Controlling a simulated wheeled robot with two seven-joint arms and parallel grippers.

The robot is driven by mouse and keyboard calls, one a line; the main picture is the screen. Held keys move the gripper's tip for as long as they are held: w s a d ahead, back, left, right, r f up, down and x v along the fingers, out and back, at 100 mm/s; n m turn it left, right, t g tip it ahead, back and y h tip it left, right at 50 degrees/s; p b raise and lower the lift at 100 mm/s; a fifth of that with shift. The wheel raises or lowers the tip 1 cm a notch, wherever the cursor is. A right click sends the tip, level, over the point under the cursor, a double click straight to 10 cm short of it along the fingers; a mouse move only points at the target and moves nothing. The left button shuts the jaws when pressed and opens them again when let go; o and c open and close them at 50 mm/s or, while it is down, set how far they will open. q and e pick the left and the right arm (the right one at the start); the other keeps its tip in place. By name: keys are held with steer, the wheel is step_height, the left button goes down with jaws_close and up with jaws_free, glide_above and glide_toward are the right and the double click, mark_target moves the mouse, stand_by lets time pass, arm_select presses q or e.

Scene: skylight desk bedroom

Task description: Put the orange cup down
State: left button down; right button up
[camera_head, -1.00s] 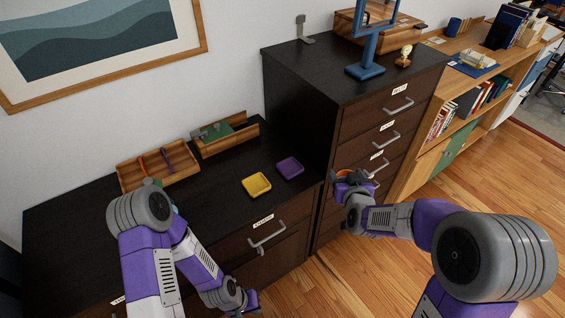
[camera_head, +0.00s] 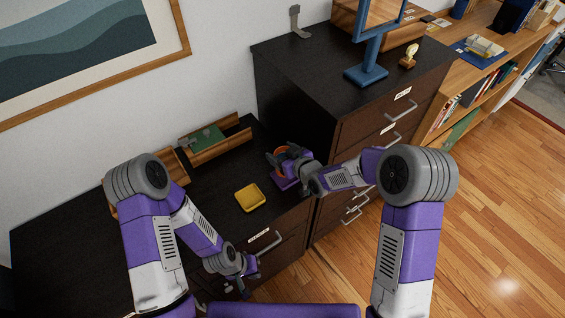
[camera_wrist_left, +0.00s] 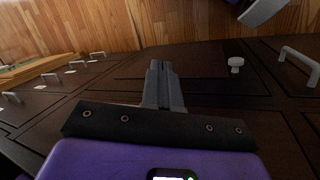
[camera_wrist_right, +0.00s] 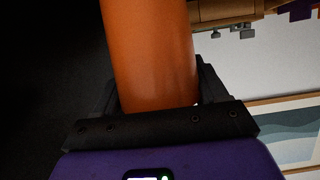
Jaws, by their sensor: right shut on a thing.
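The orange cup (camera_head: 281,152) is in my right gripper (camera_head: 281,161), over or at the purple tray (camera_head: 284,184) on the low black cabinet. The gripper and cup partly hide the tray. I cannot tell whether the cup touches it. In the right wrist view the cup (camera_wrist_right: 150,55) fills the space between the fingers of the gripper (camera_wrist_right: 155,92). My left gripper (camera_head: 245,284) hangs low in front of the low cabinet's drawers. In the left wrist view its fingers (camera_wrist_left: 163,85) are together with nothing between them.
A yellow tray (camera_head: 250,198) lies to the left of the purple one. A wooden box with a green piece (camera_head: 208,139) stands behind, near the wall. The taller black drawer cabinet (camera_head: 300,85) rises just right of the cup, with a blue stand (camera_head: 367,74) on top.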

steer(key=shift+w+f+b, duration=0.1)
steer(key=shift+f+b, duration=0.2)
steer(key=shift+f, duration=1.75)
steer(key=shift+f, duration=0.2)
steer(key=o, duration=1.3)
